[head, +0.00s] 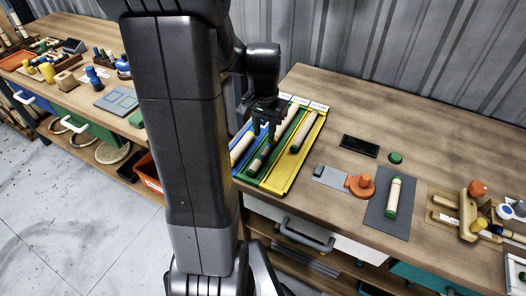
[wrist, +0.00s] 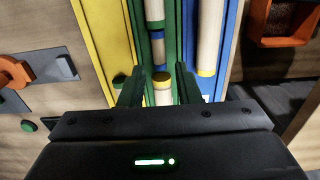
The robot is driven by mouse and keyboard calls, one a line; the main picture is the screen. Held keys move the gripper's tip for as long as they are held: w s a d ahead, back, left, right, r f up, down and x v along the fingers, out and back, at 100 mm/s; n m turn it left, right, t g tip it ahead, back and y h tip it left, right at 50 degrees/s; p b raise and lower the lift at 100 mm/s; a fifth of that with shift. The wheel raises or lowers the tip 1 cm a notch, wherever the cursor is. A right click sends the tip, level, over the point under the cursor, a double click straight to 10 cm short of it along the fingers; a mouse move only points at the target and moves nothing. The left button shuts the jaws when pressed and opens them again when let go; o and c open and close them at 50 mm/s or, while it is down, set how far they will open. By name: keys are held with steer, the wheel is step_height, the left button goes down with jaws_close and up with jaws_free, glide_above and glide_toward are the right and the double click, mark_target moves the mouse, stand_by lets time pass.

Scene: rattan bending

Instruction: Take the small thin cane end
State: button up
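A tray with yellow, green and blue compartments (head: 290,172) lies on the bench, and my gripper (head: 265,136) is above its green compartment. In the wrist view my gripper (wrist: 160,90) has its two fingers apart. A short, thin pale cane end with a yellow top (wrist: 162,90) shows in the gap between them, with space on both sides. Its lower part is hidden by my gripper body. A thicker pale cane with a yellow end (wrist: 209,40) lies in the blue compartment.
A pale cane (head: 304,133) lies in the yellow compartment. Right of the tray are a dark block (head: 360,146), an orange clamp (head: 360,185) and a green-tipped cane (head: 393,196) on a grey mat. A corrugated wall stands behind the bench.

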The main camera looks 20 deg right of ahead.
mark_target(265, 150)
steer(key=shift+d+f, duration=0.2)
steer(key=shift+f, duration=3.5)
jaws_close()
